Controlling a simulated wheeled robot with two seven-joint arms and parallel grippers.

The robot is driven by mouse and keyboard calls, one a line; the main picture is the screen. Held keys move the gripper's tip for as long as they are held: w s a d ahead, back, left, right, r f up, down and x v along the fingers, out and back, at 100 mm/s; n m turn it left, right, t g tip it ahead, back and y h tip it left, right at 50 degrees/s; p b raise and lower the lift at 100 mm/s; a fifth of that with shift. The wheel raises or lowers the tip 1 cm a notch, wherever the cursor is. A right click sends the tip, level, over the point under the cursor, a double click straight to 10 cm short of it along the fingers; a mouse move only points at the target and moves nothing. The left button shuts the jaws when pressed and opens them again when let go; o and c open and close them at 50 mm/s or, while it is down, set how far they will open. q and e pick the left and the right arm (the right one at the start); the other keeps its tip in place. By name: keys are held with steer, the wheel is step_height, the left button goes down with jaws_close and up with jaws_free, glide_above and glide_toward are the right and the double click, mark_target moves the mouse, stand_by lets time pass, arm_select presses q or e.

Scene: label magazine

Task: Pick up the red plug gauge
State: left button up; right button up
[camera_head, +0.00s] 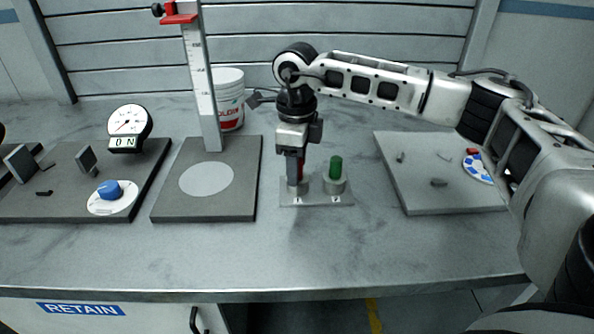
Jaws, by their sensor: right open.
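The red plug gauge (299,170) stands upright in the left socket of a small grey holder plate (318,201). Only a strip of its red handle shows between and behind the fingers. My right gripper (294,176) points straight down over it, with its open fingers around or right beside the red handle; I cannot tell whether they touch it. A green plug gauge (336,167) stands upright in the right socket, close to the gripper's right side. My left gripper is not in view.
A height gauge (202,90) on a dark base plate (235,205) stands left of the holder, with a white bucket (229,92) behind it. A dial fixture (129,124) is at far left. A grey board (425,195) lies right. The table front is clear.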

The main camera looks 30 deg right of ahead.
jaws_close()
steer(key=shift+r, duration=0.1)
